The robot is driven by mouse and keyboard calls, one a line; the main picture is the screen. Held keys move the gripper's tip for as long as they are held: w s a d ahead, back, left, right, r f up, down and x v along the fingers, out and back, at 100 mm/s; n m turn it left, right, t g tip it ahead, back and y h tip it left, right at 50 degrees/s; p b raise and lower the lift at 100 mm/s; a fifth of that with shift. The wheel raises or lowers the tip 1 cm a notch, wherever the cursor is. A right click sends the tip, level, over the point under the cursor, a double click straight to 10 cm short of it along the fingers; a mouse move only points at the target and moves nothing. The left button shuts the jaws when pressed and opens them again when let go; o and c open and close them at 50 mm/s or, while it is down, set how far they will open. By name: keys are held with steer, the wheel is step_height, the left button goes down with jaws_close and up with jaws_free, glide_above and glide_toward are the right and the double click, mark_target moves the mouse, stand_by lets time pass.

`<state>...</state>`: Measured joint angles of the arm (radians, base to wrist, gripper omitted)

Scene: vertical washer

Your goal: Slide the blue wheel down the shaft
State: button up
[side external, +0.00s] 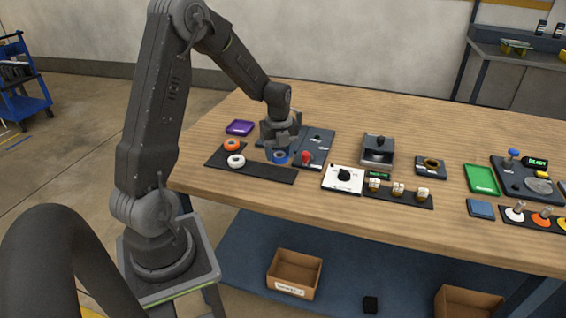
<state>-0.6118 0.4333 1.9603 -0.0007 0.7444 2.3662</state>
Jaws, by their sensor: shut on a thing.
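The blue wheel (280,157) is a small ring just under my gripper (279,150). My gripper points straight down and is shut on the wheel. The wheel is low, near the seam between the black strip (262,173) and the dark board (322,141). I cannot make out a shaft; the gripper covers the spot above the wheel. Whether the wheel is around a shaft, and whether it touches the surface below, I cannot tell.
An orange wheel (233,145) and a white wheel (236,161) lie on the strip to the left. A red knob (306,157) stands close to the right of the gripper. A purple tray (240,128) lies behind left. A white dial panel (343,180) and black box (378,150) are further right.

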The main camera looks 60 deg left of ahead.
steer(key=s+a+r, duration=0.6)
steer(key=s, duration=0.3)
steer(key=w+a+r, duration=0.1)
steer(key=w+a, duration=0.2)
steer(key=w, duration=0.2)
steer(key=w+a+r, duration=0.1)
steer(key=w+a, duration=0.3)
steer(key=w, duration=0.1)
steer(key=w+a+r, duration=0.1)
steer(key=w+a, duration=0.3)
steer(key=w, duration=0.1)
steer(key=shift+w, duration=0.4)
steer(key=shift+w+f, duration=0.15)
steer(key=shift+f, duration=2)
steer(key=shift+f, duration=2.4)
steer(key=o, duration=1.3)
steer(key=shift+o, duration=0.2)
